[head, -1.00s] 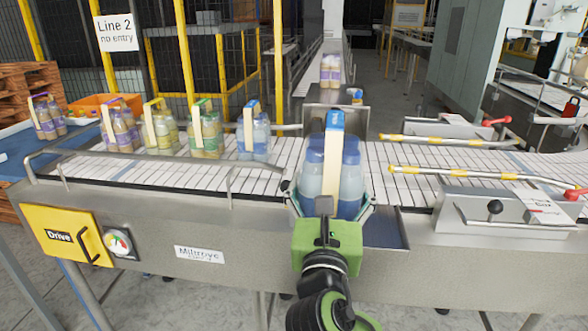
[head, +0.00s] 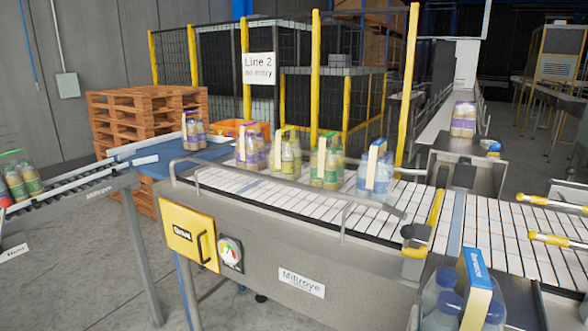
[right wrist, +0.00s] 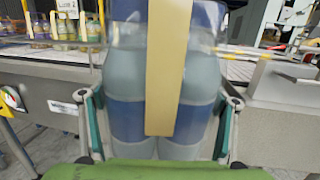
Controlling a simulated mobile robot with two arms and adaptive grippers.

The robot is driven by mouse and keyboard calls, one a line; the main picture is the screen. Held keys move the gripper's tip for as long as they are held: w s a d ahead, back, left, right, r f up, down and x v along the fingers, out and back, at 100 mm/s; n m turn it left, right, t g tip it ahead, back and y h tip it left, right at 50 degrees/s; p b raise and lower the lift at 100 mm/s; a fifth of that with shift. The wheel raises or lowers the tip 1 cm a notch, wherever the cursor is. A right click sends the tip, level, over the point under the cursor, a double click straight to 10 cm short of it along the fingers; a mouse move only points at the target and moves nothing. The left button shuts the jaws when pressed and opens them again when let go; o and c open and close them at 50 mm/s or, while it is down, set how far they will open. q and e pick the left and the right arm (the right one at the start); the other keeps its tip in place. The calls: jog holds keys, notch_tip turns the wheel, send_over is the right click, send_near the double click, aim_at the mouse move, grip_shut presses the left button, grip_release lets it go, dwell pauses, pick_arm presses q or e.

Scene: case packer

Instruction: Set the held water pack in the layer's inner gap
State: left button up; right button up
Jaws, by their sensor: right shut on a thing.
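The held water pack (head: 462,300) shows at the lower right of the head view, cut off by the bottom edge. It has clear bottles with blue caps and a cream carrier strip with a blue top. In the right wrist view the pack (right wrist: 165,75) fills the middle. My right gripper (right wrist: 160,125) is shut on it, one finger on each side. The pack is on the near side of the conveyor (head: 400,232). My left gripper is not in view. I cannot make out a layer or its inner gap.
Several packs stand on the conveyor's far side, including another water pack (head: 375,172) and a green-labelled pack (head: 326,160). Yellow-ended guide rails (head: 552,202) lie at the right. A roller table (head: 80,195) stands at the left, with bare floor (head: 75,270) below it.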

pick_arm(q)
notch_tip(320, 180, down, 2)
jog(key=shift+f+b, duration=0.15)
jog(key=shift+b, duration=0.9)
pick_arm(e)
jog(key=s+a+f+n+y, duration=0.2)
jog(key=s+a+f+y, duration=0.1)
jog(key=f, duration=0.3)
jog(key=s+a+f+n+t+y, duration=0.1)
jog(key=s+a+f+n+y, duration=0.1)
jog(key=s+a+f+y, duration=0.2)
notch_tip(320, 180, down, 3)
jog(key=shift+s+r, duration=0.15)
jog(key=shift+s, duration=0.3)
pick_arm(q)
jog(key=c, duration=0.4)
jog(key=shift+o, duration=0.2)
pick_arm(e)
jog(key=shift+d, duration=0.1)
